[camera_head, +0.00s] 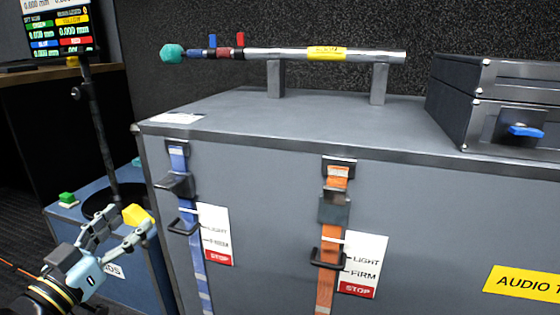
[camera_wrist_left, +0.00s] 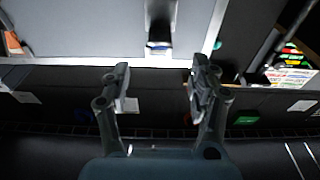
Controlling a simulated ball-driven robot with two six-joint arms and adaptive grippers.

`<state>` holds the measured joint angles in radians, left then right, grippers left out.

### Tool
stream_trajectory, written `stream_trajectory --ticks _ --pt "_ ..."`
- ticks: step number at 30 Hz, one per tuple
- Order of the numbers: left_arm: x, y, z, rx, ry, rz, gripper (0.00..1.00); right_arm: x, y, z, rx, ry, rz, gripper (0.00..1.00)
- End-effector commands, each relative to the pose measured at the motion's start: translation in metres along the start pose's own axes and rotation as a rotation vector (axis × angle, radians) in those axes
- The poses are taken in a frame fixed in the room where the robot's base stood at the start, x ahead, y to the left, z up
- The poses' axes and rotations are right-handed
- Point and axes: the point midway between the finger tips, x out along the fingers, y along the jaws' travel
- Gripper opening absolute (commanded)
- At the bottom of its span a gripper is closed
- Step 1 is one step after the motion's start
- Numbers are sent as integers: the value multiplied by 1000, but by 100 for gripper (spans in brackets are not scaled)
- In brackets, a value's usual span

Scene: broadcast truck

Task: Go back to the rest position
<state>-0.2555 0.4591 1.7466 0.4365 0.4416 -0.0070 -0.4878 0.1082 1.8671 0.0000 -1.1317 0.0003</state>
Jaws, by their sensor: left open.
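My left gripper (camera_head: 124,224) is at the lower left of the head view, in front of a blue bin and left of the big grey case (camera_head: 275,205). Its fingers are apart. In the left wrist view the gripper (camera_wrist_left: 158,80) shows two spread fingers with nothing held between them. A yellow piece (camera_head: 136,213) shows by the fingertips in the head view; I cannot tell its distance from them. My right gripper is in neither view.
The case front carries a blue strap (camera_head: 198,270) and an orange strap (camera_head: 326,292) with protruding black buckles. A silver tube (camera_head: 275,54) rests on two posts on top, beside a dark case (camera_head: 507,75). A black pole (camera_head: 98,125) rises from the blue bin (camera_head: 130,275).

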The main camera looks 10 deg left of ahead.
Motion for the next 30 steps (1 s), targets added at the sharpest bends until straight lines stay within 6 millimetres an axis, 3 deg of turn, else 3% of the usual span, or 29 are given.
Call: stream_trajectory --ticks 5,8,12,15,21,30 --pt "-34 22 32 -53 -89 -33 62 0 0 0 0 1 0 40" --pt "-65 48 83 -62 -313 -36 62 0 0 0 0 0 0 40" --pt "-133 84 160 -50 -729 -31 62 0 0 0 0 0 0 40" --pt "-181 98 192 -31 -974 -31 62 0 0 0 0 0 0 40" --pt "-255 108 219 8 -1322 -42 62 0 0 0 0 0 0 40" --pt "-329 99 220 67 -1680 -71 62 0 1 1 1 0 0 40"
